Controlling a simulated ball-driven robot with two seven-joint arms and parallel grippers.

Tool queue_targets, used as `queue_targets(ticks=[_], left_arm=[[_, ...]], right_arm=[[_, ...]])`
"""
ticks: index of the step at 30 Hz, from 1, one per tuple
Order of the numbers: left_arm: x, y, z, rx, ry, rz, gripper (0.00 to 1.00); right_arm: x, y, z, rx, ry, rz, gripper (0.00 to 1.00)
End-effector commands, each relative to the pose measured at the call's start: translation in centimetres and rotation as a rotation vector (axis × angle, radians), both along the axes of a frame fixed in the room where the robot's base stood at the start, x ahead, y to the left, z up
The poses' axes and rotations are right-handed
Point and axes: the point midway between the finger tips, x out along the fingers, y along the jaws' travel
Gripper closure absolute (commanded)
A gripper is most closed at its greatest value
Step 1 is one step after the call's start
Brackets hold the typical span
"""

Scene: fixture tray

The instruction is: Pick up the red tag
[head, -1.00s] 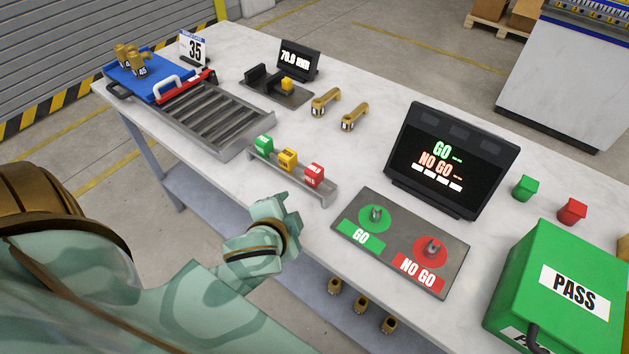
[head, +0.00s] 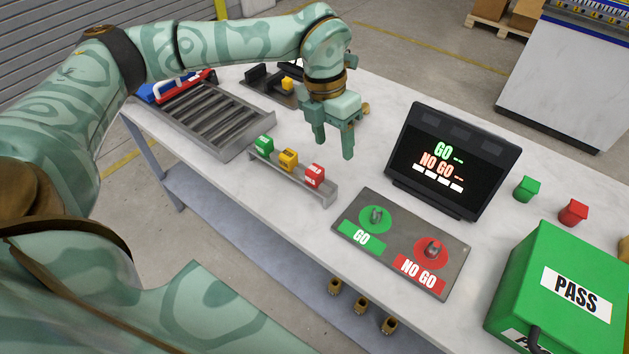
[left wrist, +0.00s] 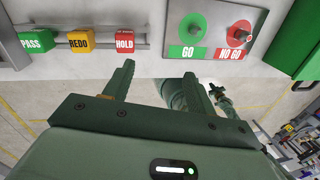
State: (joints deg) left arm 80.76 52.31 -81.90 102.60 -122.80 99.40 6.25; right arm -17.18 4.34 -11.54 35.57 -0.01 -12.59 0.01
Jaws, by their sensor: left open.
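The red tag (head: 314,176), marked HOLD, stands at the right end of a small grey rack (head: 329,192) on the table. It also shows in the left wrist view (left wrist: 124,42), just beyond one fingertip. A yellow REDO tag (head: 288,160) and a green PASS tag (head: 264,145) stand to its left in the same rack. My left gripper (head: 333,148) is open and empty, pointing down above the table, behind and a little right of the red tag. In the left wrist view its fingers (left wrist: 159,72) are apart with nothing between them. A small teal shape there may be my right gripper; its jaws are unclear.
A grey plate (head: 345,235) with GO and NO GO pads lies right of the rack. A black screen (head: 452,160) stands behind it. A roller tray (head: 208,118) is at the left. A green PASS box (head: 545,255) stands at the right.

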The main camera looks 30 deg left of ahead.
Motion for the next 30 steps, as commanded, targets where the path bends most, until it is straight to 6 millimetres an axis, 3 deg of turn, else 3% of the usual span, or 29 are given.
queue_targets(ticks=[1,3,6,18,26,30], left_arm=[[0.4,2.2,0.8,0.065,0.005,0.056,0.44],[0.5,4.2,1.3,0.125,0.016,0.112,0.44],[0.4,5.3,0.5,0.161,0.027,0.145,0.44],[0.4,5.1,-8.3,0.159,0.028,0.143,0.44],[0.5,5.0,-10.1,0.158,0.027,0.143,0.44],[0.7,4.6,-12.3,0.158,0.029,0.141,0.44]], right_arm=[[0.0,0.0,0.0,0.0,0.0,0.0,1.0],[0.0,0.0,0.0,0.0,0.0,0.0,1.0],[0.0,-0.1,-0.3,0.0,0.001,0.0,1.0],[-0.4,-0.5,-1.8,-0.006,0.009,0.001,1.0],[-0.5,-0.5,-2.1,-0.006,0.012,0.001,1.0],[-0.6,-0.5,-2.6,-0.006,0.015,0.001,1.0]])
